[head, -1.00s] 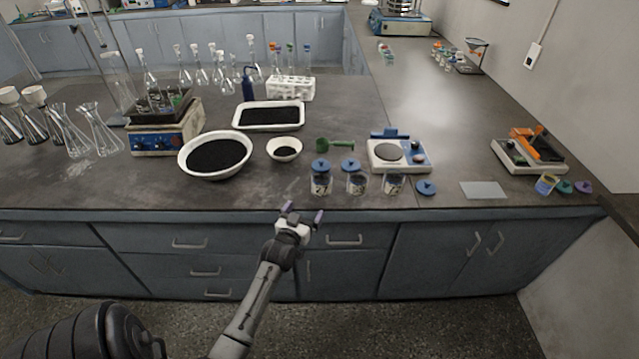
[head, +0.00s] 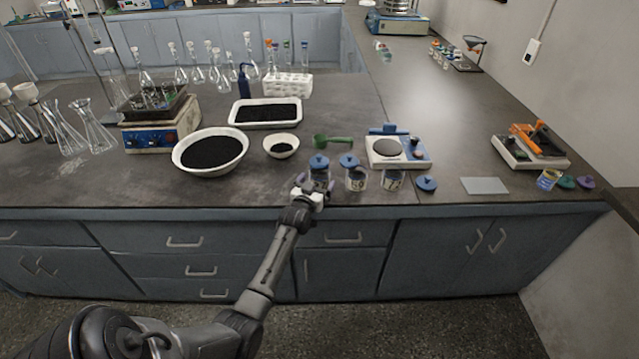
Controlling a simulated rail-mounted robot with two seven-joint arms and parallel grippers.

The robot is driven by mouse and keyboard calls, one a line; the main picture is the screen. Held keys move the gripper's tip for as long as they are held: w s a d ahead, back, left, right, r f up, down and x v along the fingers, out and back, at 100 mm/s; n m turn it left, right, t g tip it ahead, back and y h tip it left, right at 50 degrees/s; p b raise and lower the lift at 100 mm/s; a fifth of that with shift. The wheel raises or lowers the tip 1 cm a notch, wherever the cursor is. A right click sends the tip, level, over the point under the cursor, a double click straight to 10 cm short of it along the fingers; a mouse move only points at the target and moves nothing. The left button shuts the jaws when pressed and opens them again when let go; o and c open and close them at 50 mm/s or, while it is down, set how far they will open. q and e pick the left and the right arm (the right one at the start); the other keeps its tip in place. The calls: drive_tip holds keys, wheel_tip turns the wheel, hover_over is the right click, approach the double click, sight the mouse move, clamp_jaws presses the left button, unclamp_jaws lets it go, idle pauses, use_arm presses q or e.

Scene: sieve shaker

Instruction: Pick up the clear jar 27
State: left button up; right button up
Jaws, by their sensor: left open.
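The clear jar 27 (head: 319,174) with its blue lid stands at the front of the bench, leftmost of three small jars; its label is hidden now behind my gripper. My left gripper (head: 315,186) is open, right at the front of this jar, with its fingers at the jar's sides. I cannot tell whether they touch it. A second jar (head: 355,182), labelled 50, stands just to the right, with a blue lid at its top. A third jar (head: 391,181) without a lid stands further right. My right gripper is not in view.
A blue lid (head: 427,184) lies right of the jars. Behind are a balance (head: 414,160), a green scoop (head: 335,142), a small bowl (head: 268,150) and a large bowl (head: 177,157) of dark grains. The bench front left of the jar is clear.

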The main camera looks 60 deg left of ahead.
use_arm(q)
drive_tip(key=shift+b+x, duration=0.3)
drive_tip(key=shift+x, duration=1.05)
drive_tip(key=c, duration=1.1)
drive_tip(key=shift+r, duration=0.1)
